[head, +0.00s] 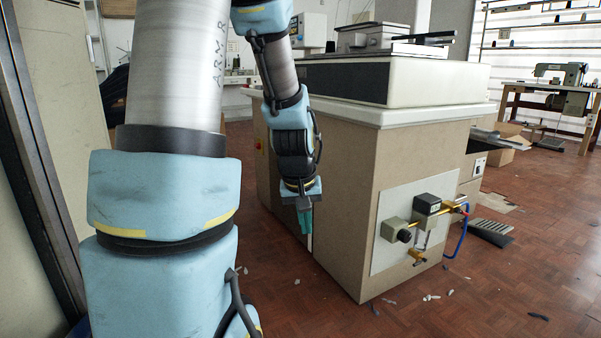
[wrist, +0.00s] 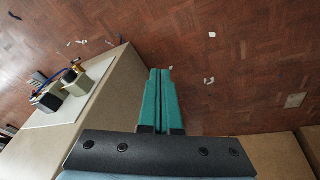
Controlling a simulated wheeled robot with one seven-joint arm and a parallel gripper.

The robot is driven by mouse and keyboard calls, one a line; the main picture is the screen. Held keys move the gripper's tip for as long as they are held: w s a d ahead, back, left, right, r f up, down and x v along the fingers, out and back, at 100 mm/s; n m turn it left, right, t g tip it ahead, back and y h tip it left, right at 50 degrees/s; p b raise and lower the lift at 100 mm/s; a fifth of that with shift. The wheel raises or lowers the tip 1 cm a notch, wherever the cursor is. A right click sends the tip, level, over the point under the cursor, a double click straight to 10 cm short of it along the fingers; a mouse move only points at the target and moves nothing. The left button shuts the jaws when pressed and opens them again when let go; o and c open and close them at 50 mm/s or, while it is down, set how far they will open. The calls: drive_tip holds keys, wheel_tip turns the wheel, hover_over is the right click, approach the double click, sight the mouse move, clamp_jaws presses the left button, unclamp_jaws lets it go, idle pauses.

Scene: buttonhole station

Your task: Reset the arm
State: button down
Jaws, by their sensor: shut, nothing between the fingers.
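My gripper (head: 305,221) hangs pointing down in the head view, just in front of the left side of the beige machine cabinet. Its two green fingers are closed together with nothing between them. In the wrist view my gripper (wrist: 160,72) shows its green fingers side by side, with the floor beyond their tips. My arm comes down from the upper middle of the head view, with its large upper links at the left.
The beige cabinet (head: 345,175) carries a panel with valves (head: 420,225) and a blue hose; the panel also shows in the wrist view (wrist: 65,90). A sewing machine table (head: 560,88) stands at the back right. Small scraps lie on the open wooden floor (head: 500,290).

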drive_tip(key=s+a+r+m+g+y+p, duration=0.1)
drive_tip(key=s+a+r+g+p, duration=0.15)
drive_tip(key=s+a, duration=0.65)
wheel_tip(320, 180, up, 38)
drive_tip(key=d+p, duration=0.1)
drive_tip(key=p, duration=3.6)
drive_tip(key=shift+s+t, duration=0.2)
drive_tip(key=shift+t, duration=0.25)
drive_tip(key=shift+d, duration=0.1)
